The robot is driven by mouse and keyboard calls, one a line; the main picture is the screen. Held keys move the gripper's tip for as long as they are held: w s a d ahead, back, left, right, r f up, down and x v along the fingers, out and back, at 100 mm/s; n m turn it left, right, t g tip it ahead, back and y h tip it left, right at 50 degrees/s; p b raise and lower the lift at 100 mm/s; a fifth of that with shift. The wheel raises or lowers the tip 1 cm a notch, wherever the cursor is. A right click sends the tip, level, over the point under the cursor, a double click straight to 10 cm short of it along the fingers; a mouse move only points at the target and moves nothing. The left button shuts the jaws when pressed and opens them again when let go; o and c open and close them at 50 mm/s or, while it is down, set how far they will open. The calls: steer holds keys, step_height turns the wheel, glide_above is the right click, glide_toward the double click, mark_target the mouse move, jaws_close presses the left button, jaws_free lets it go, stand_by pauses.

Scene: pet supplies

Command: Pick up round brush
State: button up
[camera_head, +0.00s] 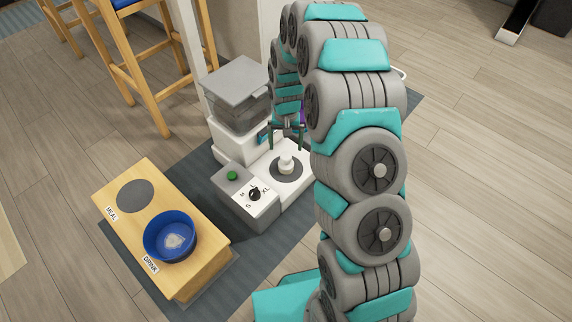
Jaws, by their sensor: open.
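My gripper (287,147) points down with its two dark fingers apart, empty as far as I can see. It appears above a small white knob-shaped piece (286,163) on a dark grey disc of a white machine (297,193). I cannot clearly make out a round brush. A small purple thing (303,112) shows behind the gripper, partly hidden by my arm, and a small blue thing (264,134) shows to its left. Both are too small to identify.
A grey control box (233,202) with a green button and a dial adjoins the machine, and a grey-lidded container (237,82) stands behind. A wooden stand (189,272) holds a blue bowl (170,237). Wooden stools (157,68) are at back left. Floor at right is open.

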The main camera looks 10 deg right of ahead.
glide_above(286, 163)
steer(key=w, duration=0.1)
steer(key=shift+m, duration=0.3)
step_height(286, 163, down, 8)
steer(key=shift+f, duration=0.2)
steer(key=shift+w+d+f+b, duration=0.1)
steer(key=shift+w+f+b, duration=0.1)
steer(key=shift+f, duration=1.9)
steer(key=shift+w+d+f+b, duration=0.1)
steer(key=shift+f+b, duration=0.05)
steer(key=shift+f, duration=1.9)
steer(key=c, duration=1.5)
steer(key=shift+r, duration=0.1)
step_height(286, 163, up, 10)
steer(key=shift+f, duration=0.1)
steer(key=o, duration=1)
steer(key=c, duration=0.6)
steer(key=shift+a, duration=0.15)
steer(key=shift+c, duration=0.2)
